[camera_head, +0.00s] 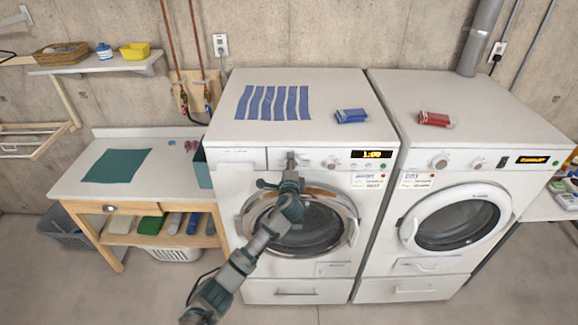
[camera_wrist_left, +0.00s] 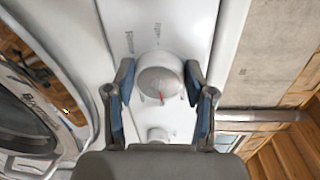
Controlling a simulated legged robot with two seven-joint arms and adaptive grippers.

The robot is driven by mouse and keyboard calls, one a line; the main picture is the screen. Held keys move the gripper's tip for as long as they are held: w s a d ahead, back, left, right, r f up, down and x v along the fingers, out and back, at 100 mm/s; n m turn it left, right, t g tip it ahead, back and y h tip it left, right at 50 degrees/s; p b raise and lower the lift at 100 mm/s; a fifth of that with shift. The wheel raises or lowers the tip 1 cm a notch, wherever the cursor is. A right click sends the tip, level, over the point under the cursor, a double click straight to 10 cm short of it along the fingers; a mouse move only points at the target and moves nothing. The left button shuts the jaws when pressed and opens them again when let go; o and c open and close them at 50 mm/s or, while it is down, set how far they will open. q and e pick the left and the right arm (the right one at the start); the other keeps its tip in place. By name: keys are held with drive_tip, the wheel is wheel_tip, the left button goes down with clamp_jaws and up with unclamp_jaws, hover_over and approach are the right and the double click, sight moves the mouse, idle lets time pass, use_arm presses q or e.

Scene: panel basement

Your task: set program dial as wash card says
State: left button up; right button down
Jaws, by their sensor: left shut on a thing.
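My left gripper (camera_head: 289,168) reaches up from below to the control panel of the left machine, the washer (camera_head: 305,100). In the left wrist view its fingers (camera_wrist_left: 159,72) stand on both sides of a round white dial (camera_wrist_left: 157,76) and are shut on it. The dial has a red pointer mark on its face, with small blurred lettering beside it. In the head view the gripper mostly covers this dial. A wash card (camera_head: 367,180) with blue heading is on the washer front, right of the door; its small writing is too blurred to read. My right gripper is not in view.
A second knob (camera_head: 331,164) and a display reading 1:00 (camera_head: 373,154) lie right of the gripper. The round washer door (camera_head: 310,225) is below, behind my arm. The dryer (camera_head: 470,110) stands at right, a table (camera_head: 160,165) at left.

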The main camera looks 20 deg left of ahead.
use_arm(q)
drive_tip(key=shift+d+f+m, duration=0.2)
drive_tip(key=shift+f+m, duration=0.05)
drive_tip(key=shift+m, duration=0.25)
drive_tip(key=o, duration=1.1)
drive_tip(key=shift+c, duration=0.2)
drive_tip(key=shift+o, duration=0.6)
drive_tip(key=v, duration=1.1)
drive_tip(key=shift+s+d, duration=0.25)
drive_tip(key=shift+d, duration=0.05)
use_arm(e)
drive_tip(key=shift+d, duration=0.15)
